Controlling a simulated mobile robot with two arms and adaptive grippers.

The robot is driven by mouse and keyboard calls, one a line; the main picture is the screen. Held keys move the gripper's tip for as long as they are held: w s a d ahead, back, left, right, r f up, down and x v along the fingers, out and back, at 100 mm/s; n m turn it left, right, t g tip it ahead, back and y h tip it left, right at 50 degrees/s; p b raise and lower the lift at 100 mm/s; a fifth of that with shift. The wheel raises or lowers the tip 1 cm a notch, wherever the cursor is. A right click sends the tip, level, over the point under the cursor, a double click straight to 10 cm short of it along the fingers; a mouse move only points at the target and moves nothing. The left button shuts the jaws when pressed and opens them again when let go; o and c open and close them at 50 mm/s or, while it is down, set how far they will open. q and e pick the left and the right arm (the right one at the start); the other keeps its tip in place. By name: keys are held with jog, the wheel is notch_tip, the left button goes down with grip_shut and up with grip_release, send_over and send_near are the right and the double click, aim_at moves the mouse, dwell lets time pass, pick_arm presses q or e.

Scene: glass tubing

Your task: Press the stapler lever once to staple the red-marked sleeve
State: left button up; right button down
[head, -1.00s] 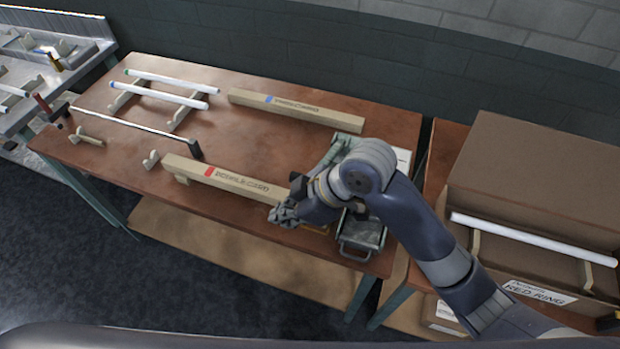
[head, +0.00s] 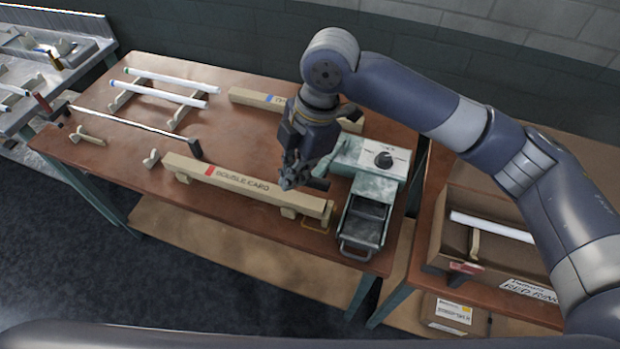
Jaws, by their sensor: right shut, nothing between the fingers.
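The red-marked sleeve (head: 245,184) is a long tan cardboard box with a red band. It lies on wooden supports along the table's front, its right end near the stapler. The stapler (head: 375,158) is a pale green and grey machine with a black knob and a metal tray (head: 362,222) in front. I cannot pick out its lever for certain; a grey bar slants at its left side, partly hidden by my gripper. My right gripper (head: 298,183) is shut and empty, pointing down just behind the sleeve's right part, left of the stapler. My left gripper is out of view.
A blue-marked sleeve (head: 257,99) lies at the back, partly behind my right arm. White tubes (head: 172,93) rest on a wooden rack at the back left. A rod with a black end block (head: 195,149) crosses the table. A carton (head: 440,225) stands at right.

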aim_at(314, 181)
jog(key=w+d+r+n+h, duration=0.1)
jog(key=w+d+r, duration=0.2)
jog(key=d+r, duration=0.1)
jog(key=shift+r+h, duration=0.4)
jog(key=shift+r, duration=0.35)
jog(key=shift+w+f, duration=0.1)
jog(key=f+b, duration=0.2)
jog(key=b, duration=0.1)
jog(key=f+b, duration=0.4)
jog(key=b, duration=0.1)
jog(key=shift+s+a+f+b, duration=0.25)
jog(key=shift+a+f+b, duration=0.05)
jog(key=shift+f+b, duration=0.1)
jog(key=shift+f, duration=2.25)
